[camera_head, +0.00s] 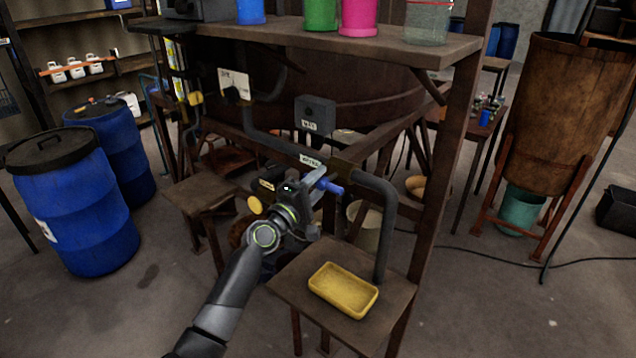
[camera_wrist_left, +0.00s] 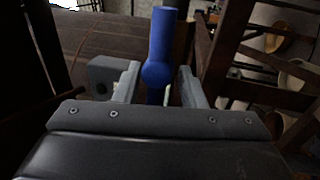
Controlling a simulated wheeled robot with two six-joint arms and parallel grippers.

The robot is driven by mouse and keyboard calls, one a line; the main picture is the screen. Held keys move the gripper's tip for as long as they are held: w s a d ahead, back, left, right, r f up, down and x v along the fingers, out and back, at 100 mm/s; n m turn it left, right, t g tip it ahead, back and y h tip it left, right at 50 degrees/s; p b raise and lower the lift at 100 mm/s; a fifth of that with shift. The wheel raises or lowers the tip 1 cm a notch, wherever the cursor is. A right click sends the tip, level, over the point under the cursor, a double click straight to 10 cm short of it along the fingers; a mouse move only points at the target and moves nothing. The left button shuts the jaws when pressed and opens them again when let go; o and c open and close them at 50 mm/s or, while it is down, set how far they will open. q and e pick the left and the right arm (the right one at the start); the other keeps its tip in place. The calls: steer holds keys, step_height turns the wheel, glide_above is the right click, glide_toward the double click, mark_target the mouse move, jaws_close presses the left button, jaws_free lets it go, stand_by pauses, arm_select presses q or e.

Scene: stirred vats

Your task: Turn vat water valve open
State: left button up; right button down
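The valve's blue handle (camera_head: 330,187) sits on the grey pipe below a white label (camera_head: 311,162), under the big brown vat (camera_head: 350,100). In the left wrist view the blue handle (camera_wrist_left: 161,48) stands upright with a rounded bulge. My left gripper (camera_head: 312,186) is at the handle, its arm reaching up from the bottom. In the wrist view the two fingers of my left gripper (camera_wrist_left: 160,84) are apart, one on each side of the handle, with gaps visible. I cannot tell how deep the handle sits between them. My right gripper is not in view.
A yellow tray (camera_head: 343,291) lies on a small low table beside the pipe (camera_head: 385,225). A wooden frame post (camera_head: 440,200) stands to the right. A shelf with coloured containers hangs above. Blue barrels (camera_head: 70,200) stand at left; floor at the right front is free.

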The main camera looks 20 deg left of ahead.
arm_select(q)
steer(key=b+v, duration=0.2)
steer(key=v, duration=1.5)
steer(key=shift+s, duration=0.25)
